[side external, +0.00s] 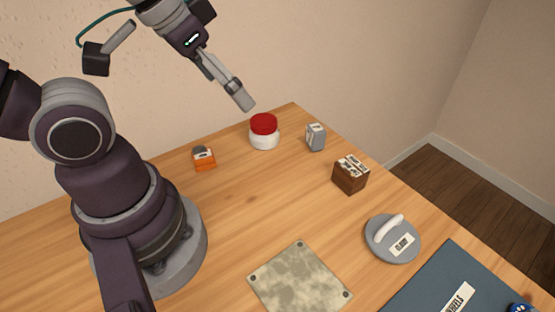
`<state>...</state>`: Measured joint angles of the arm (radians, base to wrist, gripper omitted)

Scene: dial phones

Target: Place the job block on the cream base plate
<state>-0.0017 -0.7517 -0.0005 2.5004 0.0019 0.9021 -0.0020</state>
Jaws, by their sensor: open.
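The cream base plate (299,283) lies flat at the bottom middle, mottled, with dark studs at its visible corners. Nothing stands on its visible part; its front corner is cut off by the picture edge. A brown block (350,175) with white labels on top sits right of the middle; it may be the job block, but I cannot read its lettering for sure. My gripper (242,98) is open and empty, high above the table's back part, seen edge-on. It is up and left of the brown block and well apart from it.
A white jar with a red lid (264,132), a small grey block (316,137) and an orange item (204,158) stand at the back. A round grey disc with a white handle (392,238) and a blue-grey labelled mat (440,285) lie right. The middle table is clear.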

